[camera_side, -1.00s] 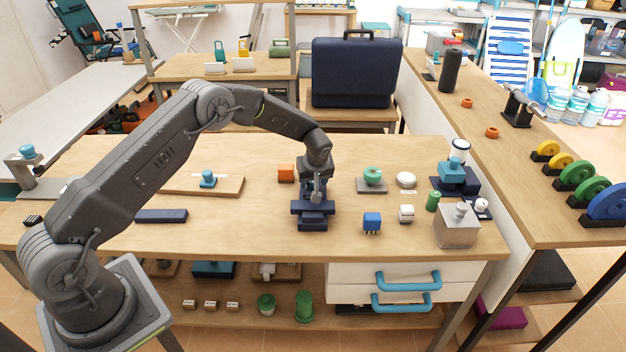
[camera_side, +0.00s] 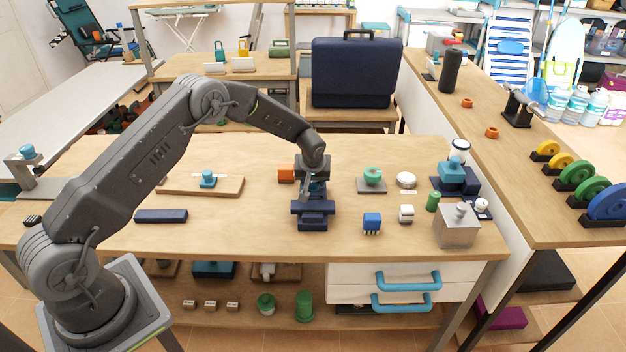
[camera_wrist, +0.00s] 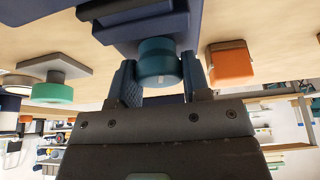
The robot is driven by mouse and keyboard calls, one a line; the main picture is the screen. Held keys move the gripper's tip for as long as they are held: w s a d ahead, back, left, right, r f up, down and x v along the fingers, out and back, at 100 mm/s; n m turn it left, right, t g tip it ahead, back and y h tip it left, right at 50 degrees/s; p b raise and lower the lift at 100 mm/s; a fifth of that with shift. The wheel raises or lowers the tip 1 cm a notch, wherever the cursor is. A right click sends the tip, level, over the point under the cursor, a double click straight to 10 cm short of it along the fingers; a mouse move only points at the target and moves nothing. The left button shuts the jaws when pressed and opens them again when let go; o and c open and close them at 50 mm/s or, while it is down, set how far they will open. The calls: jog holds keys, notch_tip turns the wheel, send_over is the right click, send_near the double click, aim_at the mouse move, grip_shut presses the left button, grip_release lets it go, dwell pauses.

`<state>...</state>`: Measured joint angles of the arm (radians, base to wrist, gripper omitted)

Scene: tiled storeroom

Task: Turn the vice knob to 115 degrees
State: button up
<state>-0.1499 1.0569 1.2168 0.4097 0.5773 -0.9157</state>
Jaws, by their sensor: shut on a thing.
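The dark blue vice (camera_side: 314,222) stands on the wooden bench in the middle of the side view. Its body also fills the top of the wrist view (camera_wrist: 140,28). The round teal knob (camera_wrist: 158,62) projects from the vice, with a small pale mark on its rim. My gripper (camera_wrist: 160,75) has one finger on each side of the knob and is shut on it. In the side view my gripper (camera_side: 311,187) is at the vice, and the knob is mostly hidden behind the fingers.
An orange block (camera_side: 286,173) stands close left of the vice. A green knob on a grey plate (camera_side: 372,187) and a blue block (camera_side: 372,223) stand to the right. A dark blue bar (camera_side: 161,216) lies to the left. The bench front between is clear.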

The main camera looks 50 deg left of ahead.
jog(key=m, duration=0.2)
jog(key=m+h, duration=0.1)
jog(key=m, duration=0.1)
jog(key=shift+t+h, duration=0.3)
jog(key=shift+t, duration=0.1)
jog(key=m+h, duration=0.1)
jog(key=m, duration=0.1)
jog(key=m+h, duration=0.1)
jog(key=m, duration=0.2)
jog(key=shift+m, duration=0.3)
jog(key=m+h, duration=0.1)
jog(key=m, duration=0.3)
jog(key=shift+h, duration=0.3)
jog(key=m+g+h, duration=0.1)
jog(key=m, duration=0.3)
jog(key=shift+m, duration=0.5)
jog(key=o, duration=0.9)
